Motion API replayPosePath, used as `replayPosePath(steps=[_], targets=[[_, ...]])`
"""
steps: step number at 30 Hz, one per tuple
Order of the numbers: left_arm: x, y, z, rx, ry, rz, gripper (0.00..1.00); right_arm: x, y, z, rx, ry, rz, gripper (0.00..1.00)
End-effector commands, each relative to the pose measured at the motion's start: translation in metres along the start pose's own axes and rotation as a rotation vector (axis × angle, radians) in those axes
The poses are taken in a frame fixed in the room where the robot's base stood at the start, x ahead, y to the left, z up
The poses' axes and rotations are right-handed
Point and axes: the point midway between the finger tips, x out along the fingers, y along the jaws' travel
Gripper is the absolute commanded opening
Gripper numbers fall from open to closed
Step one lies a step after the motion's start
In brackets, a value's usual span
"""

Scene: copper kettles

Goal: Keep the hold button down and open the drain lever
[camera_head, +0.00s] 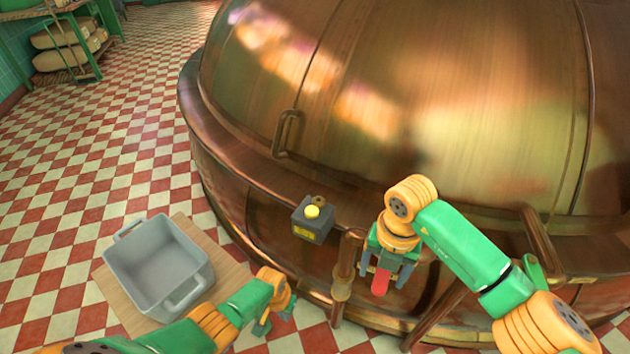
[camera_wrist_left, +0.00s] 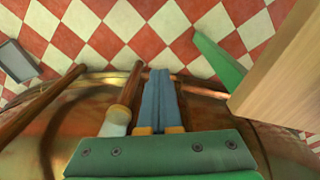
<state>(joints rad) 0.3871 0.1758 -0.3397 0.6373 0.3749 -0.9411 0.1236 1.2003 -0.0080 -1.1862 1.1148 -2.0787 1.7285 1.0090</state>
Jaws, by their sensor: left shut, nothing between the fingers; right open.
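The hold button (camera_head: 312,212) is a yellow dome on top of a dark grey box on the kettle's rim, and nothing touches it. The red drain lever (camera_head: 380,282) hangs low on the kettle's front, by the copper pipe. My right gripper (camera_head: 382,274) is open, with a finger on each side of the red lever; contact is unclear. My left gripper (camera_head: 270,322) is low, below and left of the button box, apart from it. In the left wrist view its fingers (camera_wrist_left: 160,98) are shut together and empty; the button and lever do not show there.
The large copper kettle (camera_head: 430,120) fills the back and right. A vertical pipe (camera_head: 343,268) stands between my grippers. Checkered floor lies open at left.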

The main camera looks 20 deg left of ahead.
Motion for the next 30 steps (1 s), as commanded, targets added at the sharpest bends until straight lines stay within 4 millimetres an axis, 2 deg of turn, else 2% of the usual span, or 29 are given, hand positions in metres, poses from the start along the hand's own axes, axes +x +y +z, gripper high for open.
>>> replayPosePath(steps=[1, 3, 5, 6, 10, 12, 15, 18, 20, 27, 30], targets=[[-0.029, 0.004, -0.036, -0.028, 0.006, 0.018, 0.00, 0.000, 0.000, 0.000, 0.000, 0.000, 0.000, 0.75], [-0.074, 0.012, -0.073, -0.064, -0.012, 0.053, 0.00, 0.000, 0.000, 0.000, 0.000, 0.000, 0.000, 0.75], [-0.117, 0.018, -0.100, -0.084, -0.029, 0.084, 0.00, 0.000, 0.000, 0.000, 0.000, 0.000, 0.000, 0.75], [-0.146, 0.022, -0.114, -0.093, -0.042, 0.104, 0.00, 0.000, 0.000, 0.000, 0.000, 0.000, 0.000, 0.75], [-0.240, 0.032, -0.141, -0.094, -0.072, 0.149, 0.00, 0.000, 0.000, 0.000, 0.000, 0.000, 0.000, 0.75], [-0.276, 0.035, -0.161, -0.090, -0.003, 0.085, 0.00, 0.000, 0.000, 0.000, 0.000, 0.000, 0.000, 0.75], [-0.313, 0.035, -0.182, -0.103, 0.093, 0.005, 0.00, 0.000, 0.000, 0.000, 0.000, 0.000, 0.000, 0.75], [-0.333, 0.034, -0.192, -0.115, 0.146, -0.036, 0.00, 0.000, 0.000, 0.000, 0.000, 0.000, 0.000, 0.75], [-0.333, 0.034, -0.194, -0.119, 0.158, -0.047, 0.00, 0.000, 0.000, 0.000, 0.000, 0.000, 0.000, 0.75], [-0.284, 0.032, -0.192, -0.121, 0.159, -0.049, 0.00, 0.000, 0.000, 0.000, 0.000, 0.000, 0.000, 0.75], [-0.273, 0.032, -0.192, -0.119, 0.160, -0.048, 0.00, 0.000, 0.000, 0.000, 0.000, 0.000, 0.000, 0.75]])
